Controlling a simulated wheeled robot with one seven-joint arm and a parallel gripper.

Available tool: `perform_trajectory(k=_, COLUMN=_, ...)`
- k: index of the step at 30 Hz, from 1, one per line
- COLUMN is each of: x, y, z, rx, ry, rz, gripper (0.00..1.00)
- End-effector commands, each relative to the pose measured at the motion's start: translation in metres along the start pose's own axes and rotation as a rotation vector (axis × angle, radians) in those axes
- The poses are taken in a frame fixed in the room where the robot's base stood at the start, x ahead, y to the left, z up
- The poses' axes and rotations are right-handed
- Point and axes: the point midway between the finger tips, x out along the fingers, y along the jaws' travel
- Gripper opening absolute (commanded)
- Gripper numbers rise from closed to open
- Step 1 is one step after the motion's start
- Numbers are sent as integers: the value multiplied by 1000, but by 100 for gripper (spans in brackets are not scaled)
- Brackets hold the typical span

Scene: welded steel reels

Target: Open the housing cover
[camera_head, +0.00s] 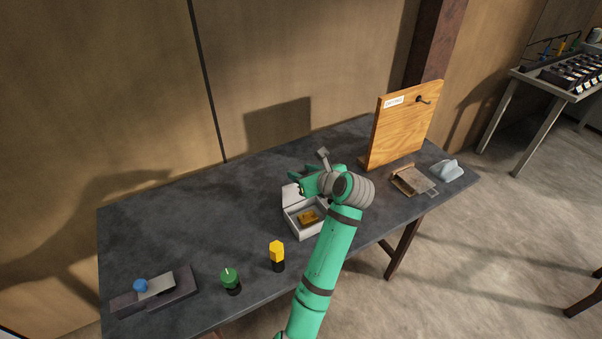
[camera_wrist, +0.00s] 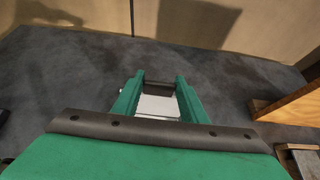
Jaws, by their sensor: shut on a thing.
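The housing is a small white box (camera_head: 306,230) at the middle front of the table, with a yellow-brown block (camera_head: 309,217) inside. Its white cover (camera_head: 291,198) stands raised at the back left, so the box is open at the top. My gripper (camera_head: 297,182) is at the cover's upper edge, shut on the cover. In the wrist view, a pale surface of the cover (camera_wrist: 158,106) shows between the green fingers of my gripper (camera_wrist: 160,86). A dark piece spans the gap near the fingertips. The exact contact is hidden by my wrist.
A wooden board (camera_head: 401,130) stands upright at the right, near a brown block with a grey plate (camera_head: 413,180) and a pale lump (camera_head: 447,170). A yellow knob (camera_head: 277,251), a green knob (camera_head: 231,278) and a blue-knobbed slide (camera_head: 155,290) line the front. The table's back left is clear.

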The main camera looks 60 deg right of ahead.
Motion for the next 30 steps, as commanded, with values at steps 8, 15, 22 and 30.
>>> perform_trajectory(k=8, x=-2, y=0, z=2, rx=-2, ry=-6, rz=-2, gripper=58)
perform_trajectory(k=15, x=-1, y=1, z=1, rx=-1, ry=-2, rz=0, gripper=58)
perform_trajectory(k=22, x=-23, y=0, z=1, rx=-1, ry=-4, rz=-2, gripper=58)
perform_trajectory(k=30, x=-74, y=0, z=2, rx=-2, ry=-6, rz=-3, gripper=58)
